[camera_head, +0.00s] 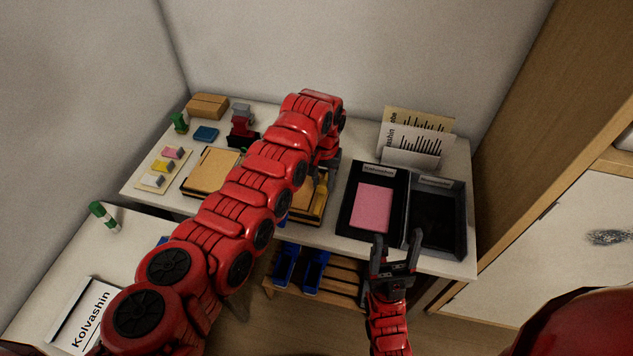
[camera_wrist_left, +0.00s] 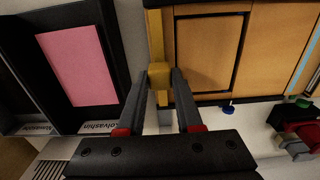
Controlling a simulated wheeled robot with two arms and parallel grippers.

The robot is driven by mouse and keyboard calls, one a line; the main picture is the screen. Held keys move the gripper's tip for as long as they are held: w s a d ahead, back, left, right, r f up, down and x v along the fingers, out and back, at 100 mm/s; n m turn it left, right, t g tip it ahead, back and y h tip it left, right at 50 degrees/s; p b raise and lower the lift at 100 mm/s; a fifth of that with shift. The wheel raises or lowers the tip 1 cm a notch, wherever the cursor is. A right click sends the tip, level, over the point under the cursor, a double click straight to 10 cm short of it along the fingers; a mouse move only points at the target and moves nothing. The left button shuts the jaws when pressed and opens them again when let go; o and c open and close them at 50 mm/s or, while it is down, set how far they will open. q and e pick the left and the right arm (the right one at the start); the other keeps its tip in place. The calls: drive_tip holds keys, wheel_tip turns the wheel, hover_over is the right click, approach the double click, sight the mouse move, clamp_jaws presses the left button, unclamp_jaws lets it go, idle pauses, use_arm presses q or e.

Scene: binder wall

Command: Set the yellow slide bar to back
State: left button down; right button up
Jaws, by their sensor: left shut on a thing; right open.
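The yellow slide bar (camera_head: 321,200) runs along the right side of a tan board (camera_head: 300,208) on the table, partly hidden by my left arm in the head view. In the left wrist view the bar (camera_wrist_left: 154,30) ends in a yellow block (camera_wrist_left: 159,76) that sits between my fingers. My left gripper (camera_wrist_left: 160,92) is shut on this block; in the head view the gripper (camera_head: 328,170) is mostly hidden behind my arm. My right gripper (camera_head: 396,250) is open and empty at the table's front edge, by the black trays.
A black tray with a pink sheet (camera_head: 373,208) and an empty black tray (camera_head: 438,220) stand to the right. Card holders (camera_head: 411,145) stand behind them. Colored blocks (camera_head: 160,165), a cardboard box (camera_head: 207,106) and a red-grey device (camera_head: 242,125) are at left. Blue bins (camera_head: 287,263) sit below.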

sight(325, 183)
use_arm(q)
drive_tip(key=shift+s+d, duration=0.15)
drive_tip(key=shift+d, duration=0.05)
drive_tip(key=c, duration=0.6)
unclamp_jaws()
drive_tip(key=shift+d, duration=0.1)
drive_tip(key=shift+o, duration=0.2)
drive_tip(key=shift+r, duration=0.1)
drive_tip(key=shift+r, duration=0.3)
wheel_tip(325, 183, up, 17)
drive_tip(key=b, duration=0.2)
drive_tip(key=shift+f+b, duration=0.2)
drive_tip(key=shift+b, duration=0.2)
